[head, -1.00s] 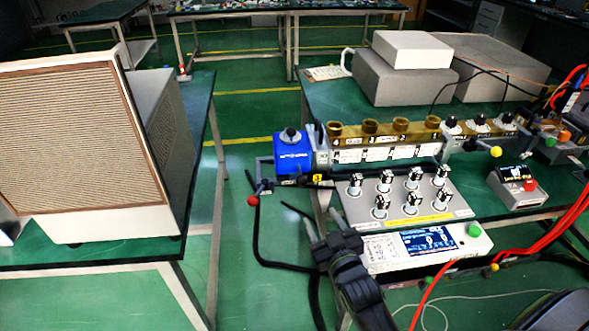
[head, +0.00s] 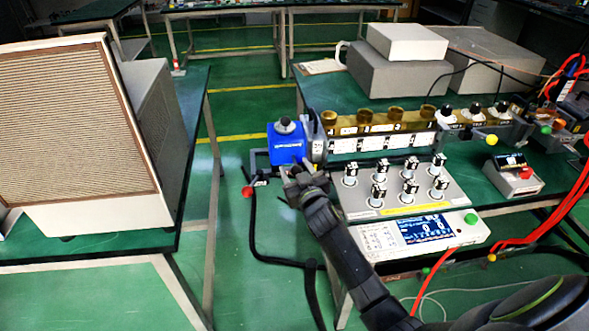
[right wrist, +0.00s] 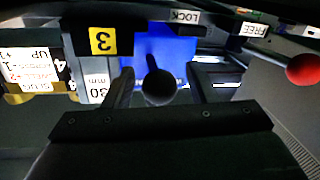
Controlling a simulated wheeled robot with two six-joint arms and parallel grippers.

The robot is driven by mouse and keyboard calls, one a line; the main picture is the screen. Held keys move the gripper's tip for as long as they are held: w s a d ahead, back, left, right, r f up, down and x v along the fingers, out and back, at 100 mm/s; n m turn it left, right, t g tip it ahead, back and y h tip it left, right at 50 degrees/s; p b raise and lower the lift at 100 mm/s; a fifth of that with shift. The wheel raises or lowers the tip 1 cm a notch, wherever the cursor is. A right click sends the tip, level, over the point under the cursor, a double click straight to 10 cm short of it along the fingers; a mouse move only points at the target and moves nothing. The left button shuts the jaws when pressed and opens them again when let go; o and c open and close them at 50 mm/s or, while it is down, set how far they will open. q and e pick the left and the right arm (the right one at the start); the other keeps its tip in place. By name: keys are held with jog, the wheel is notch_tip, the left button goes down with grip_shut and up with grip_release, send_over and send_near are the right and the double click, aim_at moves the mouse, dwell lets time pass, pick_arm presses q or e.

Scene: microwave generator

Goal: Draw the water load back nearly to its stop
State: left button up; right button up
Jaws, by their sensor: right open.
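The water load (head: 286,141) is a blue box with a black knob on top, at the left end of the brass waveguide row. It also shows in the right wrist view (right wrist: 160,48). My right gripper (head: 290,170) is at the front of the blue box. In the right wrist view my right gripper (right wrist: 158,88) is open, with a dark round-ended handle (right wrist: 158,86) between its fingers. I cannot tell whether either finger touches it. A yellow label "3" (right wrist: 103,40) and labels "LOCK" and "FREE" show around the box. My left gripper is not in view.
A red ball-ended lever (head: 248,191) sticks out left of the water load; its ball shows in the wrist view (right wrist: 303,69). A panel of several switches (head: 440,203) and a display unit (head: 450,241) stand to the right.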

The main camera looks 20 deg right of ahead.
jog(key=shift+w, duration=0.55)
grip_shut()
